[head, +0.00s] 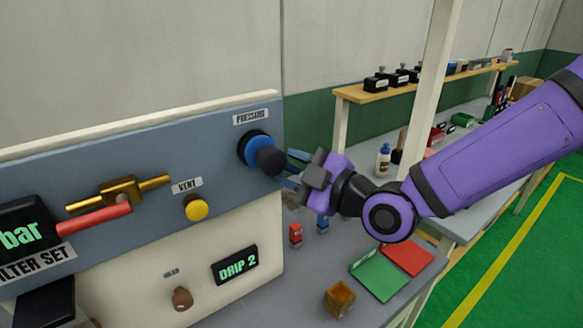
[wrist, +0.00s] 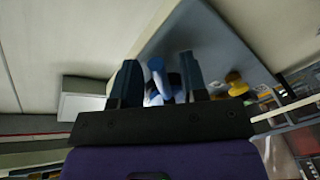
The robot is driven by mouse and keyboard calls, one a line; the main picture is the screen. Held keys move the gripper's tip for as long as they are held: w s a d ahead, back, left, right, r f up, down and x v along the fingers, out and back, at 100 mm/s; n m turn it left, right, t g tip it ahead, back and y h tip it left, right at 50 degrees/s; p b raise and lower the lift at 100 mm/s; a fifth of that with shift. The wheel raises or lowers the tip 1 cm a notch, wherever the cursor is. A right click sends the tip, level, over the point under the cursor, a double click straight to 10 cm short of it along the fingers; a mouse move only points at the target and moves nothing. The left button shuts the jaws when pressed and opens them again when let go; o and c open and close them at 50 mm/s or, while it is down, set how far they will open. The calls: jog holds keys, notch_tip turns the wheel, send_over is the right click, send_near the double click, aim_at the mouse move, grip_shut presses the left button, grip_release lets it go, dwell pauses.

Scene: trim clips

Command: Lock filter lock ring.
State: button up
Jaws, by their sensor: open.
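On the grey panel, under the PRESSURE label, a blue ring (head: 254,143) surrounds the base of a black knob (head: 271,160). No label names a lock ring; this blue ring is the only ring I make out. My gripper (head: 291,168) is open just right of the knob, its fingers pointing at it. In the wrist view, a blue part (wrist: 157,66), seemingly the ring, shows between the open fingers (wrist: 158,75). I cannot tell whether the fingers touch the knob.
Small red and blue items, an amber block (head: 339,299) and a green mat (head: 378,276) lie on the bench below.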

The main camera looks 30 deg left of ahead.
jog(key=shift+a, duration=0.25)
grip_shut()
jog(key=shift+w+r, duration=0.1)
jog(key=shift+w+d+r+n+h, duration=0.15)
jog(key=shift+w+r+n+h, duration=0.1)
jog(key=shift+n, duration=0.3)
jog(key=shift+w+d+r+n+h, duration=0.15)
jog(key=shift+r+n, duration=0.1)
jog(key=shift+n, duration=0.3)
grip_release()
